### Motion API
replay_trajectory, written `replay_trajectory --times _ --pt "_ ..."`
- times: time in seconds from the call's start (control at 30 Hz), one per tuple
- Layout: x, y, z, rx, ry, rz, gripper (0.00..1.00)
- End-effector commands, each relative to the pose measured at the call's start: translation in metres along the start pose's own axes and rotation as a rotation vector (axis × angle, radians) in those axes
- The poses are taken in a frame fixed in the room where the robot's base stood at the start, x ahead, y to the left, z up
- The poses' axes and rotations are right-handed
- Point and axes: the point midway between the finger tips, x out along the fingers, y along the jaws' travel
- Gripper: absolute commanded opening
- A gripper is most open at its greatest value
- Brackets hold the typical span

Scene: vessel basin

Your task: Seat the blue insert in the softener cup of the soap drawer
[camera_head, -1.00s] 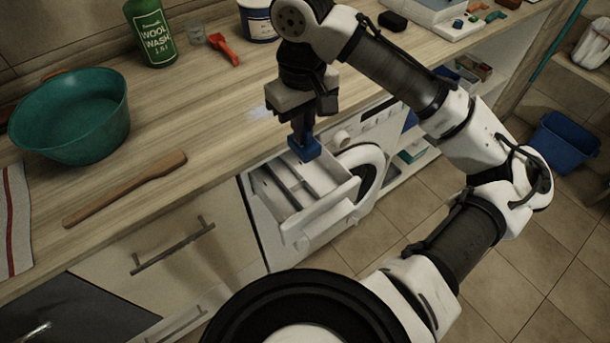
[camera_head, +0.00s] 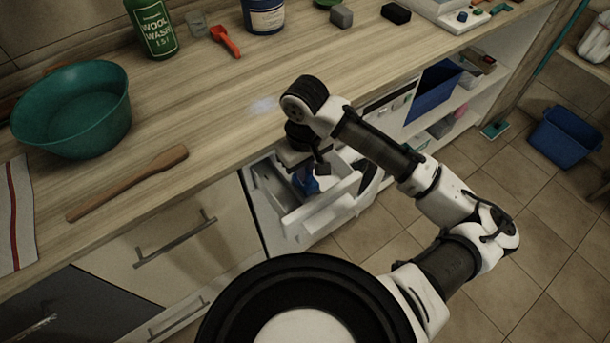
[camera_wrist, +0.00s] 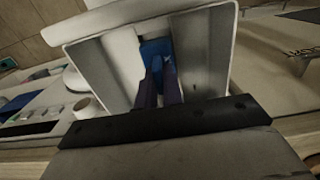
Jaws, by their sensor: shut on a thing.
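The blue insert (camera_head: 309,186) shows in the head view low in the open soap drawer (camera_head: 322,206), partly hidden by my wrist. It also shows in the wrist view (camera_wrist: 156,50), between the fingertips and inside a compartment of the drawer (camera_wrist: 205,50). My gripper (camera_wrist: 160,75) is shut on the insert and points down into the drawer. In the head view my gripper (camera_head: 304,172) is mostly covered by the arm. The softener cup cannot be clearly told apart from the other compartments, and whether the insert touches the bottom is hidden.
The wooden worktop (camera_head: 220,120) lies just behind the drawer. A cabinet handle (camera_head: 176,238) sticks out left of the drawer.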

Motion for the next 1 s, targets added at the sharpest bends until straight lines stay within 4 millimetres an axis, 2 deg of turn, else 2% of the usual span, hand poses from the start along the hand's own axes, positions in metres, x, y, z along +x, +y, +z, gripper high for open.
replay_trajectory --times 0.23,0.67,0.7,0.87,1.0 --pt "0.032 0.000 0.000 0.001 -0.002 -0.001 0.00" --pt "0.040 0.000 0.000 0.001 -0.001 0.000 0.00" --pt "0.040 0.000 0.000 0.001 -0.001 0.000 0.10" --pt "0.039 0.000 0.000 0.001 -0.001 0.000 0.30" --pt "0.039 0.000 0.000 0.001 -0.001 0.000 0.30"
